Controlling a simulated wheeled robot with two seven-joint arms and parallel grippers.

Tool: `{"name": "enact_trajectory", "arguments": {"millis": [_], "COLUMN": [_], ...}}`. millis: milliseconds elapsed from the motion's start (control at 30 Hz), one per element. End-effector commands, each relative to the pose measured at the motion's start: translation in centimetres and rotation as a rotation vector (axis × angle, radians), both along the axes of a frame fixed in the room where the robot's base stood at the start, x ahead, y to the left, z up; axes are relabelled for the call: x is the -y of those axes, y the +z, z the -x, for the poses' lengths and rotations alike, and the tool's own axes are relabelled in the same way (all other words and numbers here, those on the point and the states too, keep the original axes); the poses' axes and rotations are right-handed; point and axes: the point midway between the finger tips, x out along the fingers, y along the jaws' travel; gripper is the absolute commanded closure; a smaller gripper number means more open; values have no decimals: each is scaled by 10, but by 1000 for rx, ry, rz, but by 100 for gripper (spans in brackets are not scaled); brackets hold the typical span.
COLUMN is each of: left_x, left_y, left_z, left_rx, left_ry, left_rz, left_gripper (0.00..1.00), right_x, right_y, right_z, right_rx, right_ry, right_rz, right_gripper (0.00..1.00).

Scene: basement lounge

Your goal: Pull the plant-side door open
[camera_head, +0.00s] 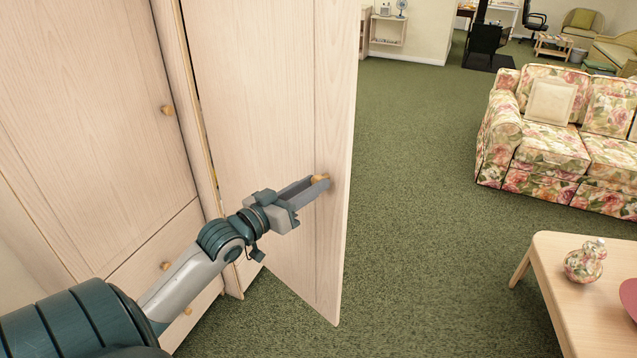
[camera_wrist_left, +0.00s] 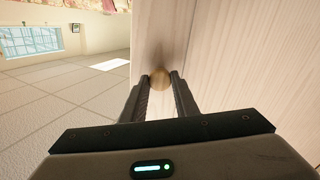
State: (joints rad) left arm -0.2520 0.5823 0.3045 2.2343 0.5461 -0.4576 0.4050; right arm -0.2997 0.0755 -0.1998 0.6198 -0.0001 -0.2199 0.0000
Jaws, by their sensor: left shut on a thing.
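A pale wood wardrobe door (camera_head: 270,110) stands swung out from the wardrobe, ajar, with a gap showing at its hinge-side edge. Its round wooden knob (camera_head: 320,178) sits near the door's free edge. My left gripper (camera_head: 318,184) is shut on this knob, with the arm reaching in from the lower left. In the left wrist view the knob (camera_wrist_left: 160,78) is between the two fingertips, against the door face (camera_wrist_left: 230,60). A second, closed wardrobe door (camera_head: 90,110) with its own knob (camera_head: 167,110) is at the left. No plant shows. My right gripper is not in view.
Drawers (camera_head: 170,250) with small knobs lie below the closed door. Green carpet (camera_head: 420,220) is clear to the right of the open door. A low wooden table (camera_head: 580,300) with a floral vase (camera_head: 585,262) stands at lower right. A floral sofa (camera_head: 550,145) is behind it.

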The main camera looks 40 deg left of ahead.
Motion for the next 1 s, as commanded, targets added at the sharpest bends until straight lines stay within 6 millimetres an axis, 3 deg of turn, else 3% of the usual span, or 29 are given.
{"name": "enact_trajectory", "arguments": {"millis": [467, 500, 567, 1000], "left_x": [-2, -2, -2, -2], "left_y": [3, 3, 2, 0], "left_z": [4, 4, 4, 6], "left_rx": [6, 6, 5, 1], "left_ry": [-10, -9, -9, -9], "left_rz": [-2, -3, -3, -1], "left_gripper": [100, 71, 56, 54], "right_x": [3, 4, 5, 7], "right_y": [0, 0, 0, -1], "right_z": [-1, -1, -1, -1], "right_rx": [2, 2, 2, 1], "right_ry": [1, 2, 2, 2], "right_rz": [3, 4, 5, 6], "right_gripper": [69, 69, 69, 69]}}
